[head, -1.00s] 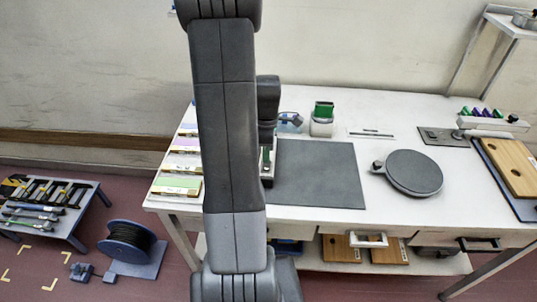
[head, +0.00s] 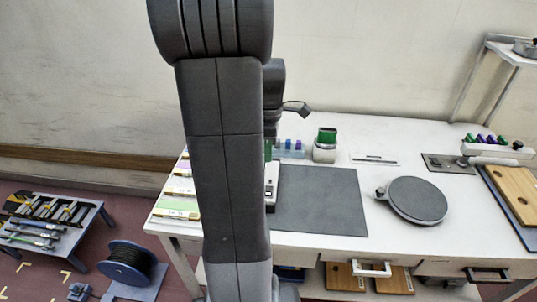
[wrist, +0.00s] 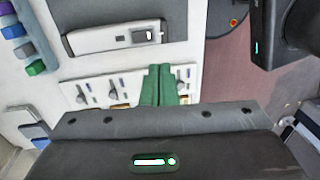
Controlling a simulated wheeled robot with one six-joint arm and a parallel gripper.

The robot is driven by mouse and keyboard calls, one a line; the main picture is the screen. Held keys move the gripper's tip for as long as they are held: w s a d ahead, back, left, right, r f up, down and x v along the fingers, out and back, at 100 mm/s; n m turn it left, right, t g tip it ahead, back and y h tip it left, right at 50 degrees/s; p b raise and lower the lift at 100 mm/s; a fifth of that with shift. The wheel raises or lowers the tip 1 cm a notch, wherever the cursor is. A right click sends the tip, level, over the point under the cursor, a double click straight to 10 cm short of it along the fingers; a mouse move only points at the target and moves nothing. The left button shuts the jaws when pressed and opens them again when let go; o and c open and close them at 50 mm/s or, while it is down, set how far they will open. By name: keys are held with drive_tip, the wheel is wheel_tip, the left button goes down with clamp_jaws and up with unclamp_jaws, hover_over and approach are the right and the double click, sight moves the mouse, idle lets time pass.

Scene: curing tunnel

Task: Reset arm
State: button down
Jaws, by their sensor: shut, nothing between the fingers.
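My gripper (wrist: 161,86) shows in the wrist view as two green fingers pressed together, shut and empty, above the white table's left part. In the head view my dark grey arm stands upright in front of the table, and the arm hides most of the gripper. A grey and white device with a small dark window (wrist: 115,38) lies beyond the fingertips in the wrist view, apart from them. It also shows in the head view (head: 271,185), beside the dark mat (head: 321,200).
The white table (head: 390,150) carries a round dark turntable (head: 417,200), a green-topped container (head: 325,146), small coloured blocks (head: 289,147) and wooden boards (head: 515,190) at right. A low tool rack (head: 50,225) and a cable reel (head: 127,262) stand on the floor at left.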

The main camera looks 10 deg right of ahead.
drive_tip(key=shift+f, duration=0.15)
drive_tip(key=f, duration=0.3)
drive_tip(key=f+p, duration=0.1)
drive_tip(key=f, duration=0.1)
drive_tip(key=w+f, duration=0.1)
drive_tip(key=f, duration=0.2)
drive_tip(key=shift+d+f, duration=0.15)
drive_tip(key=shift+f, duration=0.2)
drive_tip(key=shift+w+d+f+b, duration=0.15)
drive_tip(key=shift+d+b, duration=0.1)
drive_tip(key=shift+b, duration=0.5)
drive_tip(key=shift+a+b, duration=0.25)
drive_tip(key=shift+b, duration=0.6)
drive_tip(key=shift+r+b, duration=0.3)
drive_tip(key=shift+r, duration=0.15)
wheel_tip(320, 180, up, 6)
drive_tip(key=shift+w+r, duration=0.15)
drive_tip(key=shift+w, duration=0.05)
drive_tip(key=shift+d, duration=0.1)
